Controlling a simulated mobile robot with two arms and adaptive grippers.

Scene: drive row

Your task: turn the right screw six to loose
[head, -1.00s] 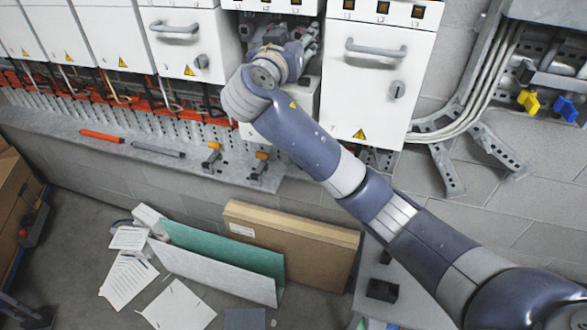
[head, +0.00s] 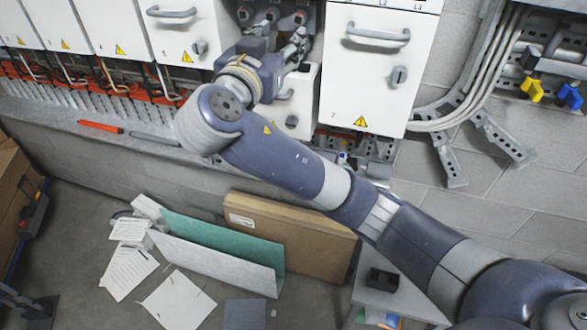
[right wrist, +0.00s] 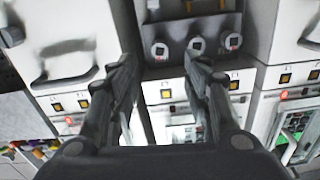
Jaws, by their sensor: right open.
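In the head view I see the left screw (head: 243,13), the middle screw (head: 271,16) and the right screw (head: 300,17). The right wrist view looks turned over, so the right screw appears there at the left of the row (right wrist: 160,50). My right gripper (head: 281,38) is open and empty below the screws. In the wrist view its fingertips (right wrist: 160,57) stand on either side of the right screw, apparently short of it. My left gripper is not in view.
A white cabinet (head: 378,75) with a handle and a knob flanks the bay on the right, another (head: 180,30) on the left. A white module (head: 296,100) stands below the panel. A grey ledge (head: 60,112) runs along the left; boards and papers lie on the floor.

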